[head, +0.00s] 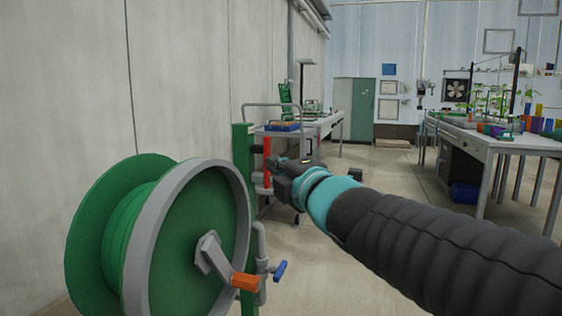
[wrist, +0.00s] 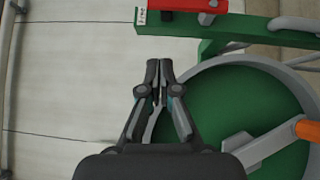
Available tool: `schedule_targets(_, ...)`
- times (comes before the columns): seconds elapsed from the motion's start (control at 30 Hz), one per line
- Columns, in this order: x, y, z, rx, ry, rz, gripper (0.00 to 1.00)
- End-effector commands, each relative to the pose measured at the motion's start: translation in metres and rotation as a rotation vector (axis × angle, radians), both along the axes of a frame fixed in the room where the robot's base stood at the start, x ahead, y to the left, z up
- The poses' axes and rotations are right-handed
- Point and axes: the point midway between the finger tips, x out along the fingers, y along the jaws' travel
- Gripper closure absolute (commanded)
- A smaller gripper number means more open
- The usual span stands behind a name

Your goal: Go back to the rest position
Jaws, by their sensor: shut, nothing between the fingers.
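My gripper (wrist: 159,66) is shut and empty in the wrist view, its fingertips close together in front of the pale wall. In the head view my gripper (head: 278,163) is at the end of my outstretched arm, small and partly hidden by my wrist. It shows near a red part (head: 267,160) on a green post (head: 243,165). In the wrist view the red part (wrist: 190,4) and the green post (wrist: 215,32) lie beyond the fingertips, apart from them.
A large green hose reel (head: 190,235) with an orange crank handle (head: 245,281) stands close at the left, beside a blue-handled valve (head: 280,269). A workbench (head: 500,143) with plants is at the right. Open floor (head: 385,170) lies between it and the wall-side benches.

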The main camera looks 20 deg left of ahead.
Motion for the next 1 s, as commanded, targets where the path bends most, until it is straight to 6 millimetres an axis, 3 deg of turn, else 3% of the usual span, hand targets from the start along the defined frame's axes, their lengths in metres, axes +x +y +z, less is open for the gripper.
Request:
schedule_targets(0.27,-0.014,-0.018,0.000,0.001,0.001,-0.003,1.00)
schedule_targets(0.47,-0.014,-0.019,-0.001,0.012,0.017,-0.002,1.00)
schedule_targets(0.57,-0.007,-0.025,-0.011,0.039,0.114,-0.041,1.00)
schedule_targets(0.67,0.007,-0.041,-0.049,0.087,0.333,-0.145,1.00)
schedule_targets(0.77,0.009,-0.071,-0.103,0.150,0.608,-0.298,1.00)
schedule_targets(0.87,0.001,-0.117,-0.149,0.236,0.852,-0.482,1.00)
schedule_targets(1.0,-0.027,-0.189,-0.200,0.375,1.134,-0.751,1.00)
